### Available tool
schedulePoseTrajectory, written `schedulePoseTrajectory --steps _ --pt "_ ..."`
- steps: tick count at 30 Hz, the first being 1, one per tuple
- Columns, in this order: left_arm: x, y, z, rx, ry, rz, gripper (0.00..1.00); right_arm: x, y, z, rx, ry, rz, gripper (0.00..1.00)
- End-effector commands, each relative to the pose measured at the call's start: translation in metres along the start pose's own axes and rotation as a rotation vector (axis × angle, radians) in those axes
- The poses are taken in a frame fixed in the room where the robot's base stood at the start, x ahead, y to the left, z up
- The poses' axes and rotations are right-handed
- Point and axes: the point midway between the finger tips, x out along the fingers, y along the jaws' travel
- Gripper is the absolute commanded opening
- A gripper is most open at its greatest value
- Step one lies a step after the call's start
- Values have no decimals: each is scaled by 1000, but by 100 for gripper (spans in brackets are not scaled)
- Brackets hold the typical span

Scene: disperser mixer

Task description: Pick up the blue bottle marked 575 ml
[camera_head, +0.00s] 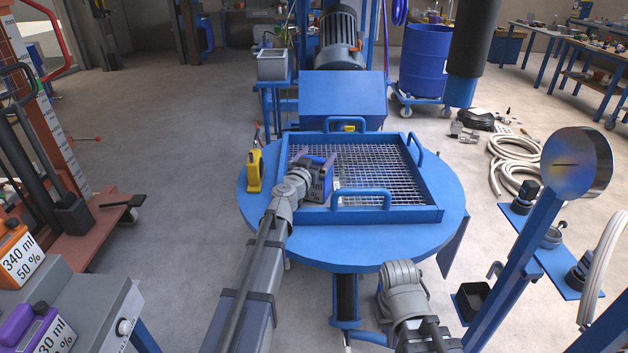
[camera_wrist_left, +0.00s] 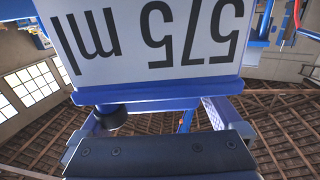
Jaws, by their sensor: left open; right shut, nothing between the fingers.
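The blue bottle (camera_head: 318,186) stands on the mesh grate of the round blue table, partly hidden by my left wrist. In the left wrist view, its white label (camera_wrist_left: 150,42) reads 575 ml, upside down and very close. My left gripper (camera_head: 314,160) is open at the bottle. In the left wrist view its fingers (camera_wrist_left: 160,112) reach toward either side of the bottle's lower edge in the picture; I cannot tell whether they touch it. My right gripper (camera_head: 400,275) is shut and empty below the table's front right edge, its fingertips hard to make out.
Blue handles (camera_head: 361,193) rise from the frame. An orange bottle (camera_head: 19,252) and a purple one (camera_head: 36,330) are at lower left. A blue post with a round disc (camera_head: 576,164) stands at right.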

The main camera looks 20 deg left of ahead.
Motion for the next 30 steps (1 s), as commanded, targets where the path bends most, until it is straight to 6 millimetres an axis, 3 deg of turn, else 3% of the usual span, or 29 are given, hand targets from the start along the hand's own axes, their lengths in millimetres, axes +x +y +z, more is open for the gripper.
schedulePoseTrajectory --steps 8,30 --pt "5 0 0 0 0 -1 98 0 0 0 0 0 0 0" --pt "5 0 0 0 0 -1 14 0 0 0 0 0 0 0"
